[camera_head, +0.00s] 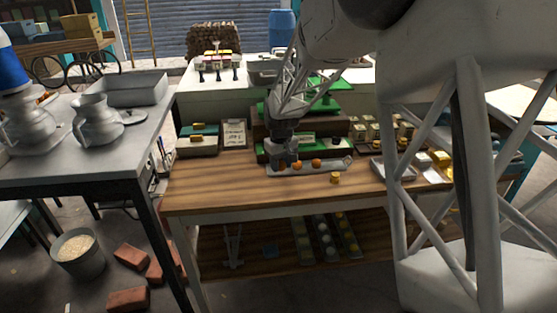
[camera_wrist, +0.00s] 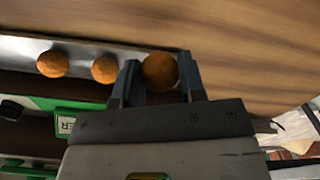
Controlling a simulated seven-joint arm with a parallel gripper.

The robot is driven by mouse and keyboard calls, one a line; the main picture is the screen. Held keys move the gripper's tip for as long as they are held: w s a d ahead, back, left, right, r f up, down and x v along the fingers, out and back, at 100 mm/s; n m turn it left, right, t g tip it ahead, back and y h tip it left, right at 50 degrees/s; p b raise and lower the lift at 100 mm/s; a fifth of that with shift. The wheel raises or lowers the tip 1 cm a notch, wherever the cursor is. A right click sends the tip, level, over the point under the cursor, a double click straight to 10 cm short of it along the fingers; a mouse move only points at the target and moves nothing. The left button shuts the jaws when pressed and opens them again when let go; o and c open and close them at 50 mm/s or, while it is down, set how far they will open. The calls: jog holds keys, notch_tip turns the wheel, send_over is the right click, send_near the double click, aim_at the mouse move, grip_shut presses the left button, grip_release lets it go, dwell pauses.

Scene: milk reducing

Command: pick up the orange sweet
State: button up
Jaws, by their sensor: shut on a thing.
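My gripper (camera_wrist: 160,78) is shut on an orange sweet (camera_wrist: 159,71), a round ball with one finger on either side of it. In the head view my gripper (camera_head: 284,160) is at the left end of a narrow metal tray (camera_head: 325,169), which also shows in the wrist view (camera_wrist: 18,46). I cannot tell whether the held sweet still touches the tray. Two other orange sweets (camera_wrist: 53,64) (camera_wrist: 104,69) sit in a row on the tray beside it. In the head view they are just right of my gripper (camera_head: 297,164) (camera_head: 316,163).
A green-topped stepped stand (camera_head: 330,148) is right behind the tray. Another metal tray (camera_head: 392,170) and small boxes (camera_head: 440,158) are to the right. The wooden table (camera_head: 230,185) is bare at front left.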

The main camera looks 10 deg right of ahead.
jog(key=s+r, duration=0.1)
jog(key=s, duration=1)
jog(key=shift+d, duration=0.45)
jog(key=shift+w, duration=0.1)
jog(key=w+r+m, duration=0.1)
jog(key=w+r, duration=0.8)
jog(key=w, duration=0.1)
jog(key=w+d+r+m, duration=0.1)
jog(key=w+r+m, duration=0.1)
jog(key=w+r, duration=0.8)
jog(key=w+d+r+m, duration=0.1)
jog(key=w+r, duration=0.9)
jog(key=w, duration=0.1)
jog(key=shift+w+r+m, duration=0.15)
jog(key=shift+r+m, duration=0.1)
jog(key=shift+m, duration=0.05)
jog(key=w+a+r, duration=0.1)
jog(key=w+a, duration=0.4)
jog(key=a, duration=0.1)
jog(key=shift+a+r, duration=0.15)
jog(key=shift+a, duration=0.1)
